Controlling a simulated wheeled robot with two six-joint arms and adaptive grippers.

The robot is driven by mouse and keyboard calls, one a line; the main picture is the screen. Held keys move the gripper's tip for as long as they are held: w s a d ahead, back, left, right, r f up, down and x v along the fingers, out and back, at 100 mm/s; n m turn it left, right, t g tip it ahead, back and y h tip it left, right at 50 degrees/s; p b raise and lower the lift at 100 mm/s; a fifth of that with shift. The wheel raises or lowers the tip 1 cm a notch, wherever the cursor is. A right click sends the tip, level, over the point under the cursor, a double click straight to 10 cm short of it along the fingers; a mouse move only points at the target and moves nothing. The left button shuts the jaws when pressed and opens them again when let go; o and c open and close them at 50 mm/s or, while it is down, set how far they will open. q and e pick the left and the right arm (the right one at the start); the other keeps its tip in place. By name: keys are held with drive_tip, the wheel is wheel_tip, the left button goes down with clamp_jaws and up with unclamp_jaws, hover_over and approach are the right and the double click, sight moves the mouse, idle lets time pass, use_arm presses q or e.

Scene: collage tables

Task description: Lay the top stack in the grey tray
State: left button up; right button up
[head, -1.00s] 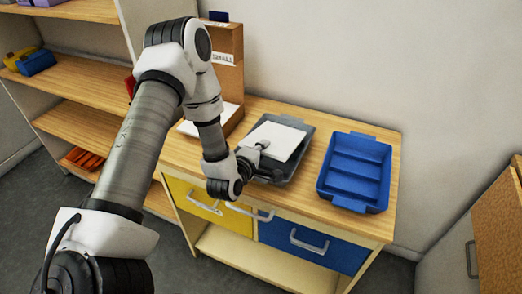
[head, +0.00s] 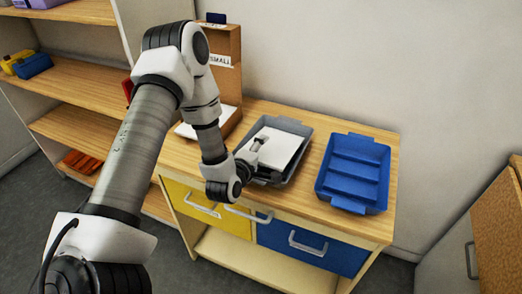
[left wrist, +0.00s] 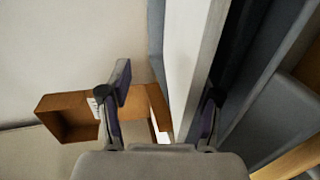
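The white paper stack (head: 283,146) lies in the grey tray (head: 303,130) on the table, inside its walls as far as I can see. My left gripper (head: 257,147) is at the stack's left edge. In the left wrist view, the fingers (left wrist: 163,115) stand wide apart. The stack (left wrist: 188,60) shows as a pale strip between them, nearer the right finger, with a clear gap to the left finger. The grey tray wall (left wrist: 275,85) shows at the right there. My right gripper is not in view.
A blue divided tray (head: 352,168) stands to the right on the table. A brown organizer (head: 224,75) with another white stack (head: 188,130) at its foot stands to the left, behind my arm. Yellow and blue drawers (head: 305,243) are below. A wall is behind.

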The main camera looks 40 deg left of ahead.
use_arm(q)
drive_tip(key=p+v, duration=0.1)
drive_tip(key=v, duration=0.8)
drive_tip(key=shift+r, duration=0.1)
wheel_tip(320, 180, up, 6)
drive_tip(key=s+p, duration=0.2)
drive_tip(key=p, duration=0.6)
drive_tip(key=shift+s+d, duration=0.35)
drive_tip(key=shift+s, duration=0.05)
